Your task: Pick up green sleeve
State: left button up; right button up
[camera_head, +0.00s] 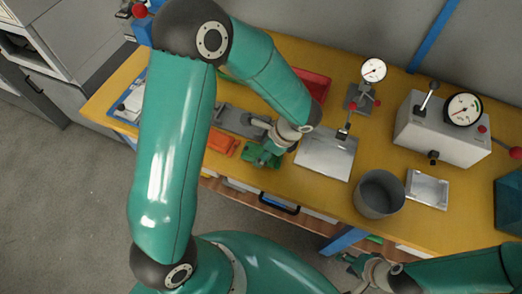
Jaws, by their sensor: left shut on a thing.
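My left gripper (266,154) reaches down over a small green tray (247,154) near the front edge of the yellow bench. It is shut on a small green piece, which I take to be the green sleeve; the fingers and wrist hide most of it. I cannot tell whether the piece touches the tray. My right gripper (352,272) is low at the bottom right, in front of the bench and away from the sleeve. Its fingers are too small to tell whether they are open.
An orange tray (222,143) sits left of the green one. A red tray (316,85) is behind my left arm. A metal plate (326,155), a grey cup (379,194), a dial gauge (373,71) and a gauge box (443,128) stand to the right on the bench (398,164).

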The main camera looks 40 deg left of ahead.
pick_arm(q)
notch_tip(320, 180, up, 19)
jog(key=shift+r, duration=0.15)
dwell(0.7)
